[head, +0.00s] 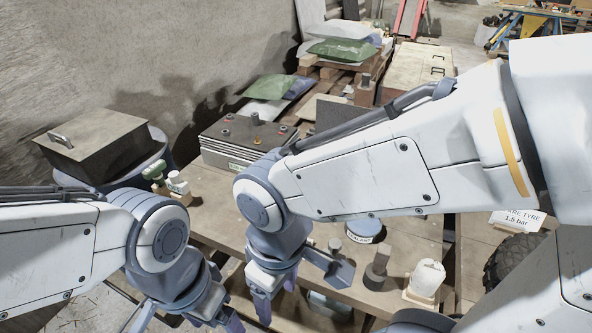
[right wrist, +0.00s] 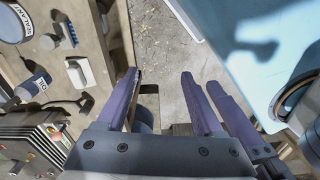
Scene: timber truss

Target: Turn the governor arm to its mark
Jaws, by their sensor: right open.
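I cannot make out a governor arm or its mark for certain in either view. My right gripper (head: 268,298) is open over the front edge of the wooden bench (head: 217,215). Its purple fingers also show in the right wrist view (right wrist: 162,95), with nothing clearly held between them. A grey-blue cylinder (right wrist: 145,113), partly hidden, shows low behind the fingers there. In the head view a similar grey-blue round part (head: 328,304) sits near the bench's front edge. My left gripper (head: 192,312) is at the bottom, left of the right one; its fingertips are partly cut off.
On the bench are a grey box with red-topped terminals (head: 245,140), a sealant tin (head: 364,231), a dark cylinder on a block (head: 376,268) and a white object on a wooden base (head: 426,280). A tyre (head: 512,262) is right.

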